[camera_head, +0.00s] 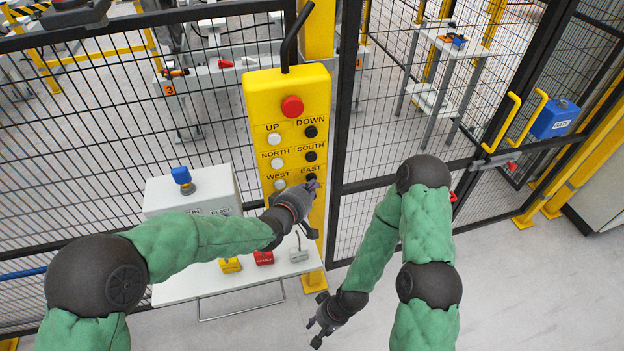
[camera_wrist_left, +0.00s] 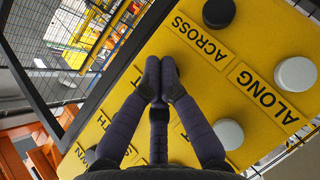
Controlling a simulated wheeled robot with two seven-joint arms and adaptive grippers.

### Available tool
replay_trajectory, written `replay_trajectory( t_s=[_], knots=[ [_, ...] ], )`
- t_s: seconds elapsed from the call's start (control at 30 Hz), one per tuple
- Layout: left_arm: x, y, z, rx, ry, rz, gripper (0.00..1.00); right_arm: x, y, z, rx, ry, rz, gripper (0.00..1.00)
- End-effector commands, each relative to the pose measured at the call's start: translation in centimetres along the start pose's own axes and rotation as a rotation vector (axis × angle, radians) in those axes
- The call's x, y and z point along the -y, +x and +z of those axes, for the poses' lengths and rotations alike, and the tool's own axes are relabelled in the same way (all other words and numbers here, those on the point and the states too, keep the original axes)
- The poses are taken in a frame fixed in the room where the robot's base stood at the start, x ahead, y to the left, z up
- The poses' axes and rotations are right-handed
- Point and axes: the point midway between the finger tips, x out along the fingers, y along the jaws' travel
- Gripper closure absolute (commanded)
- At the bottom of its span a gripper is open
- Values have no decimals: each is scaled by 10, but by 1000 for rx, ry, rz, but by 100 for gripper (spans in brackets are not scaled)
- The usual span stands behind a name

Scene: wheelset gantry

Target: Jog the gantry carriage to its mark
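A yellow pendant (camera_head: 257,95) stands upright with a red button (camera_head: 292,107) above white and black buttons labelled UP, DOWN, NORTH, SOUTH, WEST and EAST. My left gripper (camera_head: 314,186) is at the black EAST button (camera_head: 311,177), partly covering it; whether it presses is unclear. In the left wrist view its fingers (camera_wrist_left: 160,75) are together over the yellow panel (camera_wrist_left: 250,30), near ACROSS and ALONG labels, a black button (camera_wrist_left: 218,12) and a white button (camera_wrist_left: 295,73). My right gripper (camera_head: 314,333) hangs low over the floor, empty, fingers apart. I cannot identify the carriage or its mark.
A white table (camera_head: 190,291) holds a control box with a blue knob (camera_head: 183,176), and yellow (camera_head: 230,265), red (camera_head: 263,257) and grey (camera_head: 298,255) pieces. Black mesh fencing (camera_head: 75,150) stands behind. A blue gate box (camera_head: 555,119) is at right. Floor at lower right is clear.

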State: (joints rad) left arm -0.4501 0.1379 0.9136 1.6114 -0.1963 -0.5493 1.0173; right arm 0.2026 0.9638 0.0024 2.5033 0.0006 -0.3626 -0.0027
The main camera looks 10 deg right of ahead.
Motion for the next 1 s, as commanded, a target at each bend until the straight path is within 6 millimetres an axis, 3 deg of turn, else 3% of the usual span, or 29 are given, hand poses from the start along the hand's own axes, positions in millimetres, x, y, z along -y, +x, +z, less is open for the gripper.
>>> replay_trajectory(
  t_s=[0.57,1.0],
  knots=[
    [0,-9,9,1,1,0,100,0,1,0,0,0,0,60],
    [-1,-33,35,3,2,1,100,0,0,0,0,0,0,60]
  ],
)
